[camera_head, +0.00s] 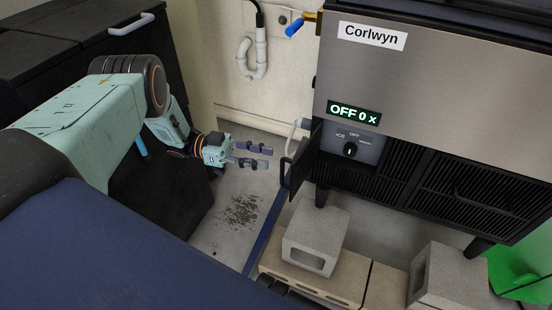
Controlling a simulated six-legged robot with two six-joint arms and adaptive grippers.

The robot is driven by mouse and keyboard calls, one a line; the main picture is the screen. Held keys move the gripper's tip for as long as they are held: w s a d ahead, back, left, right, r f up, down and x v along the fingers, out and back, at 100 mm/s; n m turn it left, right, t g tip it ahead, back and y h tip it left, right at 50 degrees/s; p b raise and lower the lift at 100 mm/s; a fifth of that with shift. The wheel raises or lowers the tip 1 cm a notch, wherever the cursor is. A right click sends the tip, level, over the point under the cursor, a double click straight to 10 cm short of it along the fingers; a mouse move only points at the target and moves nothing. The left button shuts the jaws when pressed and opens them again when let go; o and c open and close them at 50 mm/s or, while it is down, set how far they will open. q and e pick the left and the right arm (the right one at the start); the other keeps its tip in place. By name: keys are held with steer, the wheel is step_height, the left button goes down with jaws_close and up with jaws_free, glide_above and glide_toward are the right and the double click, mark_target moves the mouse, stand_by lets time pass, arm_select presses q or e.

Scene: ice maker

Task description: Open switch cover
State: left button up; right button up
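The ice maker (430,95) stands at the right with the label "Corlwyn" and a display reading "OFF 0 X". Its dark switch cover (302,163) is swung out to the left on the front, with a black handle (285,173) on it. The switch panel (356,144) is exposed, with a black knob (350,149) between ICE, OFF and WASH marks. My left gripper (267,157) points right, just left of the cover's handle. Its two fingers are apart with nothing between them, and a small gap to the handle seems to show. My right gripper is out of view.
Concrete blocks (316,232) stand below the machine, and a green object (515,270) is at the lower right. A white pipe (252,58) and a blue-handled valve (295,27) are on the back wall. Black cabinets (60,50) stand at the left.

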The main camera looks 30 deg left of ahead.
arm_select(q)
steer(key=v, duration=0.6)
steer(key=shift+a, duration=0.3)
